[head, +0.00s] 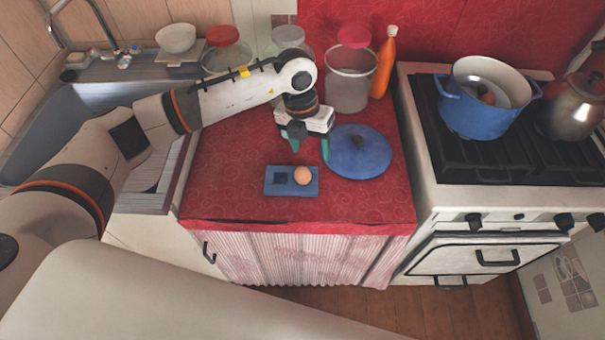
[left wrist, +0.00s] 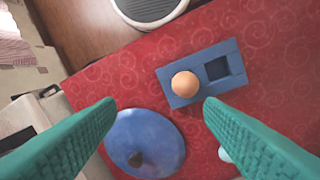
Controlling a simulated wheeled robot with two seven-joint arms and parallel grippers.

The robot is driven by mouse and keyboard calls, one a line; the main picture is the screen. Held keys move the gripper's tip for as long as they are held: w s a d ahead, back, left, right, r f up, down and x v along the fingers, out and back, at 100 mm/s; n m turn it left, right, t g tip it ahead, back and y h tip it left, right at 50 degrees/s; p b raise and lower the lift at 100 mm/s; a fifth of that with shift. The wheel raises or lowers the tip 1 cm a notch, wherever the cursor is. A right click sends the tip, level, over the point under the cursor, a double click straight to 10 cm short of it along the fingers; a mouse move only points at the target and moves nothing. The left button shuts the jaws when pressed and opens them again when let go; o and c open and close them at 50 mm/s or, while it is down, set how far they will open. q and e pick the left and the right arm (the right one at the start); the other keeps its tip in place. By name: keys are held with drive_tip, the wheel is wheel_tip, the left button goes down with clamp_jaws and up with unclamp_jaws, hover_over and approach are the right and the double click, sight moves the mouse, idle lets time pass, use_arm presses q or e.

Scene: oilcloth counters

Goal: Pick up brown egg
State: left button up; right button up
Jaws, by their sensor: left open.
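The brown egg (head: 303,175) sits in the right recess of a small blue holder (head: 279,187) on the red counter; the left recess is empty. In the left wrist view the egg (left wrist: 185,84) and holder (left wrist: 207,56) lie beyond the fingertips. My left gripper (head: 310,150) has green fingers, spread apart with nothing between them. It is above the counter, behind the egg and apart from it. In the left wrist view its fingers (left wrist: 160,104) come in from both lower corners. My right gripper is not in view.
A blue lid (head: 358,152) lies right of the holder, close to the gripper. Behind stand a clear jar (head: 350,82) and an orange bottle (head: 384,65). A blue pot (head: 487,98) is on the stove; the sink (head: 100,98) is left. The counter left of the holder is clear.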

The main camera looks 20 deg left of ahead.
sight(302, 169)
use_arm(q)
drive_tip(key=shift+y, duration=0.7)
drive_tip(key=f, duration=0.2)
drive_tip(key=a+f+p, duration=0.1)
drive_tip(key=a+f, duration=0.1)
drive_tip(key=f, duration=0.1)
drive_tip(key=shift+w+a+f+p, duration=0.15)
drive_tip(key=shift+w+f+p, duration=0.15)
drive_tip(key=shift+p, duration=0.1)
drive_tip(key=f, duration=0.1)
drive_tip(key=f+p, duration=0.1)
drive_tip(key=f, duration=0.1)
drive_tip(key=f+p, duration=0.1)
drive_tip(key=f, duration=0.1)
drive_tip(key=shift+s+d+f, duration=0.2)
drive_tip(key=shift+s+f, duration=0.05)
drive_tip(key=shift+f, duration=0.2)
drive_tip(key=c, duration=0.7)
